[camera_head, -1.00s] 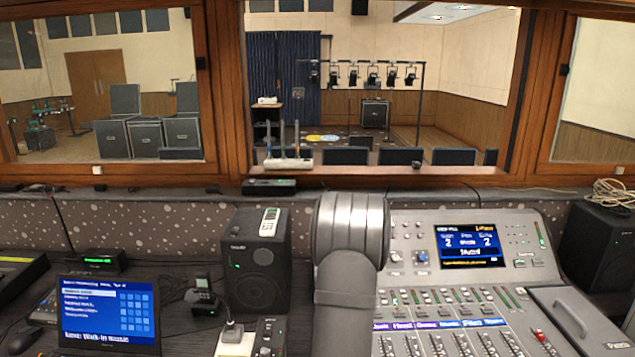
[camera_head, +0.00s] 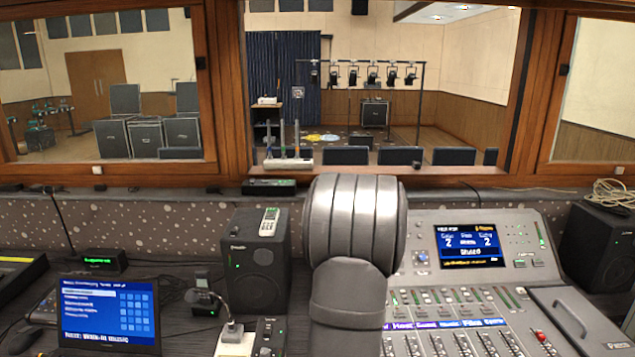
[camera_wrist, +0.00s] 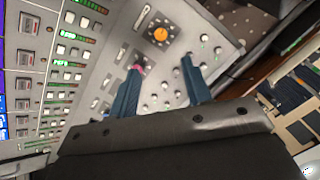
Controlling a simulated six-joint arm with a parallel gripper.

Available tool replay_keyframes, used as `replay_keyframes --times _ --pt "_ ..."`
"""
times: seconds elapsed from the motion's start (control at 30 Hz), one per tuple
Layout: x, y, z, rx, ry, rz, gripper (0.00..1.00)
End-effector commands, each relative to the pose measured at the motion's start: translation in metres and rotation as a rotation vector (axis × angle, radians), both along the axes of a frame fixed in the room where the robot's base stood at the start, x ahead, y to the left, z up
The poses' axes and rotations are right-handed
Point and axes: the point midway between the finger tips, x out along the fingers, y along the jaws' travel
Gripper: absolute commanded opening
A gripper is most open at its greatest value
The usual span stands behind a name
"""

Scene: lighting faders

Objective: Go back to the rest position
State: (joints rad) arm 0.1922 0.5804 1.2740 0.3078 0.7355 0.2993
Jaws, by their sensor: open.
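My gripper (camera_wrist: 160,88) shows in the wrist view as two blue fingers, apart and with nothing between them. They are over the grey lighting console, near small knobs and an orange round dial (camera_wrist: 160,35). In the head view my grey arm stands in front of the console (camera_head: 545,275) and hides its left part; the gripper itself is hidden there. The console carries a row of faders (camera_head: 440,343), a lit blue screen (camera_head: 469,246) and a red fader knob at the right.
A laptop (camera_head: 108,312) and a black speaker (camera_head: 255,262) with a remote on top stand left of my arm. Another speaker (camera_head: 605,250) with coiled cable stands at the far right. A wood-framed window runs behind the desk. The space above the console's right side is clear.

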Motion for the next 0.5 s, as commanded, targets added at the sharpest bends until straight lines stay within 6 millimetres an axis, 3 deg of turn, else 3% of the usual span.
replay_keyframes --times 0.5 --pt "0.055 0.009 -0.078 0.0 -0.001 0.0 0.45"
